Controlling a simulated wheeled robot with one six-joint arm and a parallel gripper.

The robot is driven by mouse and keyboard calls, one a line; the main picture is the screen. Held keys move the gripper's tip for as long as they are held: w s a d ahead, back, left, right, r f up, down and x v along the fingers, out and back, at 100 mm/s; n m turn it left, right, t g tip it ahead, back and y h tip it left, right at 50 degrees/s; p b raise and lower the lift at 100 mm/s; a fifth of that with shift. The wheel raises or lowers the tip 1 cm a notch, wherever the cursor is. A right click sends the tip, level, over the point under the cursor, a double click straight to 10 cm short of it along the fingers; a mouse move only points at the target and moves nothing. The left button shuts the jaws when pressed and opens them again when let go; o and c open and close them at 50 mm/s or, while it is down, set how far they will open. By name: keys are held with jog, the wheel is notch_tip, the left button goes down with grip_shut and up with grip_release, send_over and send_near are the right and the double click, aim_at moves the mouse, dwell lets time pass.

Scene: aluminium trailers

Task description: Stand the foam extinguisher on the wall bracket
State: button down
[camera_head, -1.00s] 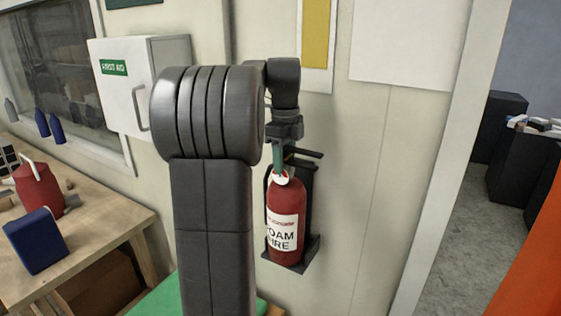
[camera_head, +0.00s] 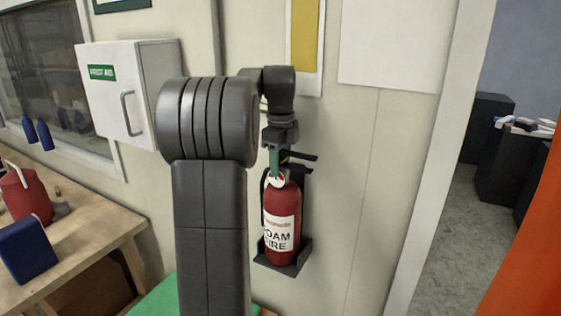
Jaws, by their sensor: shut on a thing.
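The foam extinguisher (camera_head: 282,207) is a red cylinder with a white label reading in part "OAM" and "IRE". It is upright in front of the black wall bracket (camera_head: 305,252), with its base at the bracket's bottom shelf. I cannot tell for sure whether the base touches the shelf. My gripper (camera_head: 276,160) is above the extinguisher, shut on its top. The fingers are small and partly hidden by my arm. The bracket's back plate is mostly hidden behind the extinguisher, and its upper arms show at the right of the extinguisher's top.
A white first aid cabinet (camera_head: 126,92) hangs on the wall at the left. A wooden bench (camera_head: 95,235) holds a red jug (camera_head: 27,194) and a blue box (camera_head: 27,250). A doorway opens at the right. The wall right of the bracket is clear.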

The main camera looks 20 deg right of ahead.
jog(key=c, duration=1.1)
grip_release()
jog(key=shift+r, duration=0.25)
jog(key=o, duration=0.5)
jog(key=shift+s, duration=0.2)
jog(key=shift+w+f, duration=0.1)
jog(key=shift+f, duration=0.2)
notch_tip(320, 180, up, 12)
jog(key=shift+r, duration=0.2)
jog(key=shift+f, duration=0.15)
notch_tip(320, 180, down, 12)
jog(key=shift+r, duration=0.5)
jog(key=shift+a+r, duration=0.1)
jog(key=shift+a, duration=0.05)
